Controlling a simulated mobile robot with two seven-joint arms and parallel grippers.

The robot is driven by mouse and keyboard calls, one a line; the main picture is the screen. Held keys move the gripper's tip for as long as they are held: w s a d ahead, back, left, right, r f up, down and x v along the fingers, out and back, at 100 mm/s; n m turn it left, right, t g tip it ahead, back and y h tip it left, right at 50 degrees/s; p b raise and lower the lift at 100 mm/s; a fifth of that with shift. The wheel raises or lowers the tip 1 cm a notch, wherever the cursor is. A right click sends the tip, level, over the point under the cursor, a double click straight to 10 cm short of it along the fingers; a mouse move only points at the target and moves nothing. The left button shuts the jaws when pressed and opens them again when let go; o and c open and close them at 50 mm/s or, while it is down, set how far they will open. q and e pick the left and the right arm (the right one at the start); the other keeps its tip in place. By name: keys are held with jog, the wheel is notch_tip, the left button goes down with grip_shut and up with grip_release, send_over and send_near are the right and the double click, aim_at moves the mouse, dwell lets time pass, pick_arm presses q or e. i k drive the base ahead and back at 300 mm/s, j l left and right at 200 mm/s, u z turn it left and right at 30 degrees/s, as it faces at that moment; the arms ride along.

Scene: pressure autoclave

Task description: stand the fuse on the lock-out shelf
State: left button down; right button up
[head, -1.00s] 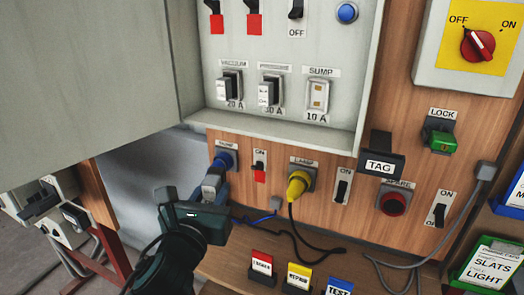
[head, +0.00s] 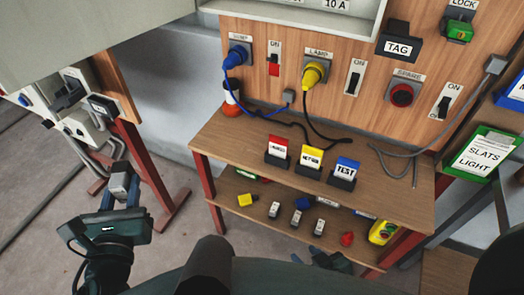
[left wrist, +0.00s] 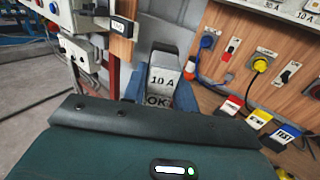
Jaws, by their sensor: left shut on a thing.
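My left gripper (head: 122,188) is shut on a grey fuse (head: 120,183), held in the air left of the wooden bench. In the left wrist view the fuse (left wrist: 162,82) stands up between the fingers, its face reading "10 A" and "OK". The bench has a top (head: 225,140) and a lower shelf (head: 228,187); no label tells me which is the lock-out shelf. Several small grey fuse-like blocks (head: 297,217) stand on the lower shelf. My right gripper (head: 330,262) seems to show dark at the bottom edge; its jaws are unclear.
Red, yellow and blue tag cards (head: 310,163) stand in holders on the bench top. A yellow block (head: 246,200), a red item (head: 347,239) and a yellow device (head: 383,232) lie on the lower shelf. Cables (head: 308,125) hang onto the top. A red-legged stand (head: 140,160) is at left.

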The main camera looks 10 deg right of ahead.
aim_at(245, 146)
jog(key=j, duration=0.4)
jog(key=i+j, duration=0.15)
jog(key=j, duration=0.3)
jog(key=z, duration=0.4)
jog(key=j+z, duration=0.15)
jog(key=z, duration=0.7)
jog(key=i+z, duration=0.35)
jog(key=i, duration=0.1)
